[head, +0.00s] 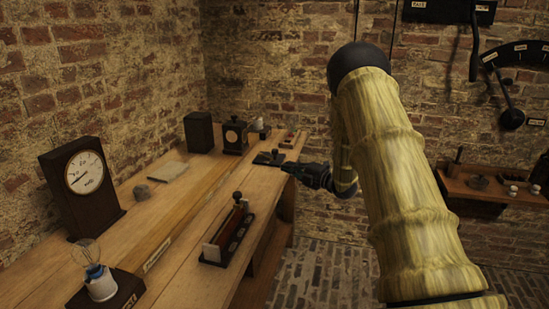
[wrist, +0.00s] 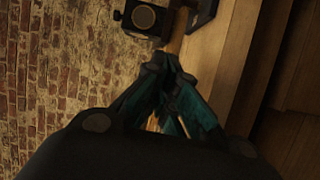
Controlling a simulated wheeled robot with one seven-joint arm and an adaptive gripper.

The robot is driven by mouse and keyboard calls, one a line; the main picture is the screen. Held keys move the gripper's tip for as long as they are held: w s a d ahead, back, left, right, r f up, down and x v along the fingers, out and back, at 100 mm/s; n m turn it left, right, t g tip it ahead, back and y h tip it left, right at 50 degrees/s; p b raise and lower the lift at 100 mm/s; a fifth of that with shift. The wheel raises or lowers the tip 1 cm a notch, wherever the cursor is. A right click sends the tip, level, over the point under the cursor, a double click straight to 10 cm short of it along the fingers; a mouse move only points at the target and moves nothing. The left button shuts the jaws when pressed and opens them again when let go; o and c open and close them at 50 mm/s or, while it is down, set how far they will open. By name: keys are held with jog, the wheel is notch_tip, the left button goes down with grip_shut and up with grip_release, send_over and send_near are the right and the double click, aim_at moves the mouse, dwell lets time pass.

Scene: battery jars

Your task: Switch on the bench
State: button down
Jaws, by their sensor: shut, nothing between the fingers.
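The wooden bench (head: 185,225) runs along the left brick wall. A flat black device with a small upright knob, perhaps a switch (head: 268,158), lies near its far end; I cannot tell its setting. My gripper (head: 287,168) is shut and empty, just right of this device at the bench's right edge; I cannot tell whether they touch. In the wrist view, my gripper's fingers (wrist: 162,66) come together at the middle. A dark piece (wrist: 203,10) shows beyond them, partly cut off by the frame.
A dark box with a round face (head: 235,137) stands behind the device and also shows in the wrist view (wrist: 143,16). A dial meter (head: 85,178), a bulb on a base (head: 100,285) and a rack with a knobbed rod (head: 228,235) stand nearer. A wall lever (head: 474,55) hangs right.

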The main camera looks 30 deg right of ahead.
jog(key=x, duration=1)
jog(key=shift+f, duration=0.1)
jog(key=d, duration=0.1)
jog(key=w+d, duration=0.1)
jog(key=d, duration=0.1)
jog(key=shift+w+f+p, duration=0.1)
jog(key=shift+w+p, duration=0.2)
jog(key=shift+p, duration=0.05)
jog(key=shift+w+d, duration=0.25)
jog(key=shift+w, duration=0.05)
jog(key=shift+d, duration=0.1)
